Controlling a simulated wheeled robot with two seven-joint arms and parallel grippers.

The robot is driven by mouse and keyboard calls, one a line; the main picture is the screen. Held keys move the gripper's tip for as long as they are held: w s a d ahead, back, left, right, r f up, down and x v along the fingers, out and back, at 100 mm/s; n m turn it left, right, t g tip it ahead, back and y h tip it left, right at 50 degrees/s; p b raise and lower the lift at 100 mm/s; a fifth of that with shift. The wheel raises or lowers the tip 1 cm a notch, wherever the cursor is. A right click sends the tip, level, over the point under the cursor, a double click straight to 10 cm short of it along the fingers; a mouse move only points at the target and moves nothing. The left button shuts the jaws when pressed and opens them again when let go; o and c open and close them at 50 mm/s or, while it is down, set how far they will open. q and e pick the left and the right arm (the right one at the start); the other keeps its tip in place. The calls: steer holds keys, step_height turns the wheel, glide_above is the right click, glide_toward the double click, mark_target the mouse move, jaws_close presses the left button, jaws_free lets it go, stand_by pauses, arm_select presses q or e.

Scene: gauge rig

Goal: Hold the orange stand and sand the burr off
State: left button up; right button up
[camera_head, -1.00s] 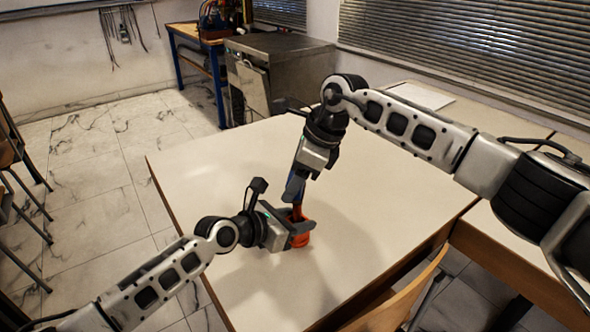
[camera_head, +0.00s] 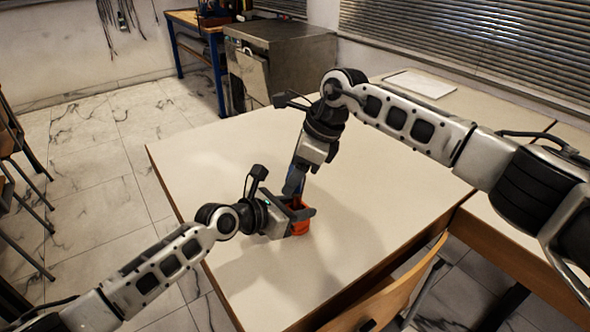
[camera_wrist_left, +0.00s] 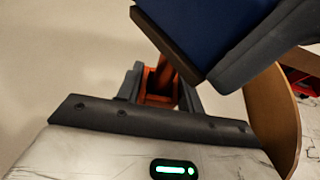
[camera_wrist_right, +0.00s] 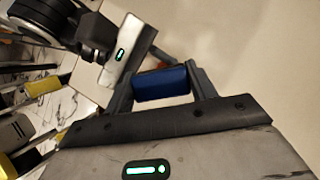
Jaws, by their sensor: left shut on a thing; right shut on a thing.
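The orange stand (camera_head: 300,228) is on the pale table near its front right part. My left gripper (camera_head: 298,214) is shut on it from the left. In the left wrist view the stand (camera_wrist_left: 158,90) shows between the fingers, with an orange post rising behind the block. My right gripper (camera_head: 294,186) is shut on a blue block with a dark brown face (camera_wrist_left: 210,28), just above the left gripper. The block fills the jaws in the right wrist view (camera_wrist_right: 162,84). It is close to the post; I cannot tell whether they touch. The burr is not visible.
The table top (camera_head: 220,165) is otherwise bare around the grippers. A wooden chair back (camera_head: 385,292) stands at the front edge. White paper (camera_head: 420,84) lies on the desk behind my right arm. A metal cabinet (camera_head: 285,60) stands beyond the table.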

steer(key=shift+f, duration=0.5)
steer(key=shift+w+d, duration=0.15)
steer(key=shift+w, duration=0.65)
steer(key=shift+f, duration=0.1)
steer(key=shift+s+a+f, duration=0.1)
steer(key=shift+s+a, duration=0.05)
steer(key=shift+s, duration=0.7)
steer(key=shift+s+a, duration=0.1)
steer(key=shift+s, duration=0.7)
steer(key=shift+w+d+f, duration=0.1)
steer(key=shift+w+d, duration=0.1)
steer(key=shift+w, duration=0.6)
steer(key=shift+w+d, duration=0.15)
steer(key=shift+w, duration=0.65)
